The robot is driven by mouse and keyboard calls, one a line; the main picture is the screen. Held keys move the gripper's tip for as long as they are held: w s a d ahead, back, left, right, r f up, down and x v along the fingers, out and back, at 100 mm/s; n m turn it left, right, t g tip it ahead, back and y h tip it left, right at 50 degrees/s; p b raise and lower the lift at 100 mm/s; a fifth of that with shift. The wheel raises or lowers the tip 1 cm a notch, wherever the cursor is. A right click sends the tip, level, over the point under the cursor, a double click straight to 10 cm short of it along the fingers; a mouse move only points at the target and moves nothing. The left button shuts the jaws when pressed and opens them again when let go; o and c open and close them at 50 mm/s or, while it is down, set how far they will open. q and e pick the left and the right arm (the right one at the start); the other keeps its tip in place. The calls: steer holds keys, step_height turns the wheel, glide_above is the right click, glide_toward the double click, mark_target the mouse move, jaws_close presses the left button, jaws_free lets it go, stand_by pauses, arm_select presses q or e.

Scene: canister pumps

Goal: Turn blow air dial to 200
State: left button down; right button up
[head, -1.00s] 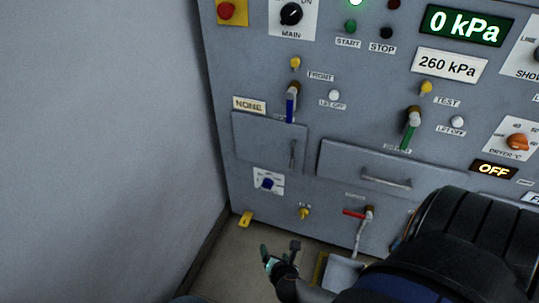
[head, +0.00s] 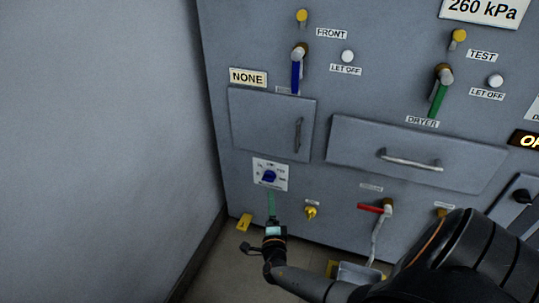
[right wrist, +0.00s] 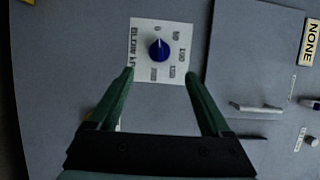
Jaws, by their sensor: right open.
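The blow air dial is a blue knob (right wrist: 160,49) on a white plate (right wrist: 143,72) marked with numbers from 0 to 200. In the right wrist view its pale pointer mark appears to face the 0. The dial also shows low on the grey panel in the head view (head: 269,176). My right gripper (head: 271,195) is just below the dial plate in the head view. In the right wrist view its green fingers (right wrist: 160,72) are spread and empty, pointing toward the knob, without visible contact. My left gripper is out of view.
A door (head: 268,122) with a handle sits above the dial, marked NONE (head: 248,77). A yellow knob (head: 311,212) and a red-handled valve (head: 374,208) are to the right. A plain grey wall (head: 100,140) stands at left.

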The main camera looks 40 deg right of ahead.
mark_target(269, 178)
arm_select(q)
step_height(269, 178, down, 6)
steer(key=b, duration=0.5)
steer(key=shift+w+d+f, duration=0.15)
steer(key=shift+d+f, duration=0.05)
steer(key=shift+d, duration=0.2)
arm_select(e)
steer(key=x, duration=1)
steer(key=shift+w+d, duration=0.25)
steer(key=shift+w, duration=0.05)
steer(key=shift+c, duration=0.4)
jaws_close()
steer(key=shift+a+f+m+t+h, duration=0.1)
steer(key=shift+f+m+t+h, duration=0.15)
steer(key=shift+m, duration=0.75)
steer(key=shift+m+t+h, duration=0.15)
steer(key=shift+m+h, duration=0.2)
steer(key=shift+m, duration=0.65)
